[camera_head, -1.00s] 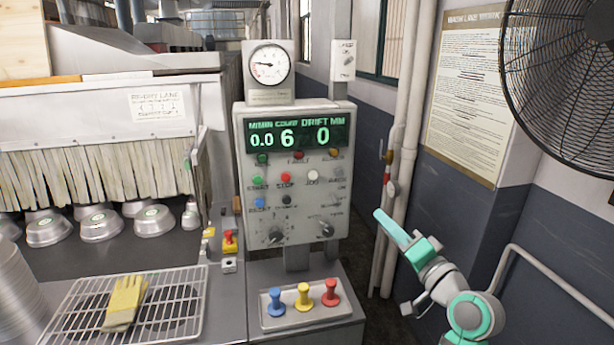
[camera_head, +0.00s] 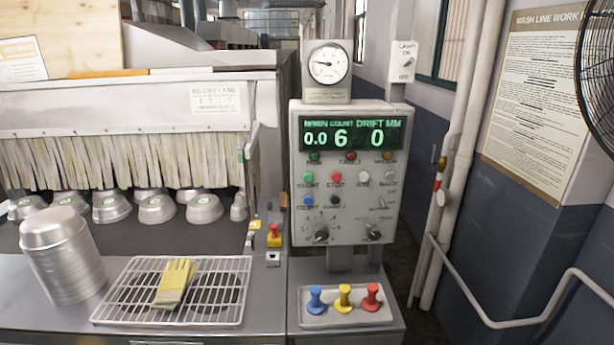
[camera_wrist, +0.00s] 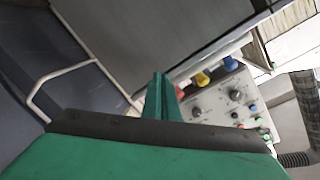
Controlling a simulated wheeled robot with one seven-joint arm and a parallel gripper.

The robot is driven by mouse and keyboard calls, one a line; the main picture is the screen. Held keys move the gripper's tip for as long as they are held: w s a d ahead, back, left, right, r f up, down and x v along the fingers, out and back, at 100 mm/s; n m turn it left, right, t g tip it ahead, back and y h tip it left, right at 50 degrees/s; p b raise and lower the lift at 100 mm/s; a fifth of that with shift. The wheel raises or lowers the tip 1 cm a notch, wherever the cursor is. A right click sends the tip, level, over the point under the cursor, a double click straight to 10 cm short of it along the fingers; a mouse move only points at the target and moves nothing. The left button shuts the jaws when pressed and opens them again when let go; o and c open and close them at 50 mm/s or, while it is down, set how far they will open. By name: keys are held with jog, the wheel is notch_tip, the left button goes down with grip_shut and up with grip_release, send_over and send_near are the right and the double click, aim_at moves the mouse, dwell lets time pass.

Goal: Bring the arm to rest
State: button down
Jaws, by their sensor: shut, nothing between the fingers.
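My gripper (camera_wrist: 161,92) shows in the wrist view, its green fingers closed together with nothing between them. It is out of the head view. In the wrist view the control box (camera_wrist: 235,100) lies to the right of the fingers, tilted, with the yellow and blue knobs beyond the fingertips. No contact shows between the fingers and anything. In the head view the control box (camera_head: 345,215) stands upright with a lit display (camera_head: 352,134) reading 0.0, 6 and 0.
Blue, yellow and red knobs (camera_head: 344,296) stand on the ledge below the box. A wire rack (camera_head: 225,290) with a yellow glove (camera_head: 174,284) and a pan stack (camera_head: 62,255) are at left. A rail (camera_head: 490,322), pipes (camera_head: 452,150) and a fan (camera_head: 598,80) are at right.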

jog(key=s+a+f+n+g, duration=0.1)
jog(key=s+a+f, duration=0.2)
jog(key=s, duration=0.2)
jog(key=s+a+f+n, duration=0.1)
jog(key=s+a+f, duration=0.2)
jog(key=s, duration=0.2)
jog(key=s+a+r+n, duration=0.1)
jog(key=s+a+n, duration=0.1)
jog(key=s, duration=0.6)
jog(key=s+a+r+n+y, duration=0.1)
jog(key=s+a+n, duration=0.2)
jog(key=s, duration=0.5)
jog(key=s+a+r+n, duration=0.1)
jog(key=s+a+n, duration=0.2)
jog(key=s, duration=0.6)
jog(key=shift+a, duration=0.5)
